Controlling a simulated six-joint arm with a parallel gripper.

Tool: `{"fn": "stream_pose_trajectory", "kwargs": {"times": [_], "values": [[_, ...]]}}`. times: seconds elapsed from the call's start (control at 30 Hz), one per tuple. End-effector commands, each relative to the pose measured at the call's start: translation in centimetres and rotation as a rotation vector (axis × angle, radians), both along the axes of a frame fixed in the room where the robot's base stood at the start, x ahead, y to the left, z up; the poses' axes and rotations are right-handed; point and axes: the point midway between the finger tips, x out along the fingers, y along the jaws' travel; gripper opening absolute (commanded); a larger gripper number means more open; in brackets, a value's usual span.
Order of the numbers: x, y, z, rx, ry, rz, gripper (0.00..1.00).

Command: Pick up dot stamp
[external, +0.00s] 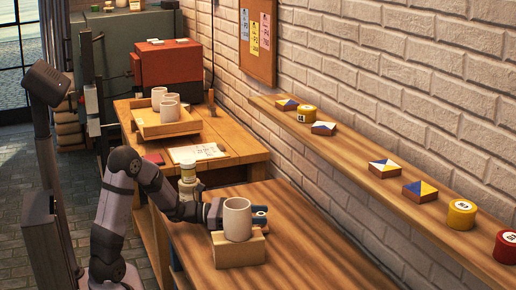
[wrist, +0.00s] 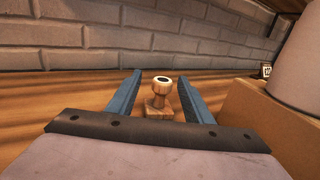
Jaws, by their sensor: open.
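The dot stamp (wrist: 160,98) shows in the wrist view as a small wooden stamp with a rounded knob, a dark dot on top and a square base. It stands upright on the wooden table. My gripper (wrist: 159,80) is open, with one blue finger on each side of the stamp in that view. I see no contact, and the exact depth between them is hard to tell.
A pale cup (external: 237,220) stands on a wooden block (external: 238,250) close beside my gripper. The block also shows in the wrist view (wrist: 250,108), at right. A wall shelf (external: 352,157) holds tiles and round tins. The table (external: 330,262) is clear to the right.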

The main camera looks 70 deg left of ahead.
Motion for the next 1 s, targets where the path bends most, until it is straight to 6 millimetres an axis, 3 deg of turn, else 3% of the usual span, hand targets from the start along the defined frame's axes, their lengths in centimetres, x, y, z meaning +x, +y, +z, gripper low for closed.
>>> {"fn": "stream_pose_trajectory", "kwargs": {"times": [0.17,0.5,0.8,0.87,1.0], "values": [[0.8,-0.6,0.1,0.000,0.000,-0.003,0.46],[4.2,-2.4,0.3,0.000,0.000,-0.003,0.46],[4.5,-2.5,0.3,0.000,0.000,0.000,0.46],[4.5,-2.5,0.3,0.000,0.000,0.000,0.37],[4.5,-2.5,0.3,0.000,0.000,0.000,0.03]]}}
